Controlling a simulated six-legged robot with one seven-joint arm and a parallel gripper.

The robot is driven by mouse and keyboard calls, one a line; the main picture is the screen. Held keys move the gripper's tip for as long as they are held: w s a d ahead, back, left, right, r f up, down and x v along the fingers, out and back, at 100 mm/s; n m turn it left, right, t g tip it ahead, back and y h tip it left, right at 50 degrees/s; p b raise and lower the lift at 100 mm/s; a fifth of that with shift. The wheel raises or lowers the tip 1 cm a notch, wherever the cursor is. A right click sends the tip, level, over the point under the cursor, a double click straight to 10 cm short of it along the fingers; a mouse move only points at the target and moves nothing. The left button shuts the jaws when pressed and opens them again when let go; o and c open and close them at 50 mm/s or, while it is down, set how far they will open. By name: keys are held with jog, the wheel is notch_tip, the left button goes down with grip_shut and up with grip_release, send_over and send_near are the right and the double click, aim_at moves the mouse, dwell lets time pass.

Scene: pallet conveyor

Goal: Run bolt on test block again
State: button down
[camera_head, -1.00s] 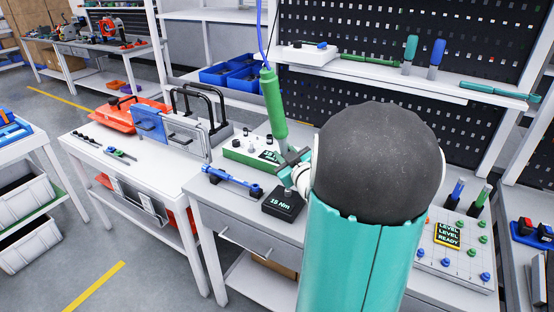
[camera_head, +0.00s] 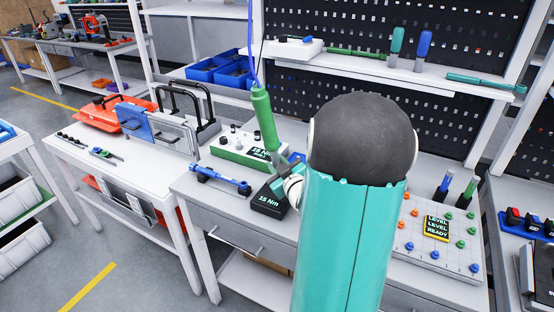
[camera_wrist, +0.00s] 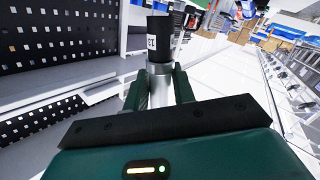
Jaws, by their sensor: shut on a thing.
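The green driver (camera_head: 264,118) hangs on a blue cable, with its green body upright and slightly tilted and a silver lower part. My gripper (camera_head: 282,170) is shut around the silver part. The wrist view shows the silver shaft (camera_wrist: 160,84) between two green fingers, below a black labelled collar (camera_wrist: 158,38). The black test block (camera_head: 270,204), marked "15 Nm", lies on the grey bench directly below my gripper. My gripper and arm cover its upper right part. The bolt and the driver's tip are hidden, so I cannot tell whether they touch.
A green-fronted control box (camera_head: 242,150) with a lit display stands behind the block. A blue tool on a stand (camera_head: 220,180) lies to the left. A peg board (camera_head: 432,240) with a "LEVEL READY" sign is to the right. A shelf (camera_head: 380,72) runs behind.

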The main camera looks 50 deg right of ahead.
aim_at(277, 151)
jog(key=shift+a, duration=0.1)
jog(key=shift+m, duration=1.1)
jog(key=shift+w+a, duration=0.15)
jog(key=shift+a, duration=0.05)
jog(key=shift+f, duration=1.45)
dwell(1.0)
notch_tip(277, 151, up, 8)
dwell(0.4)
jog(key=shift+r, duration=0.2)
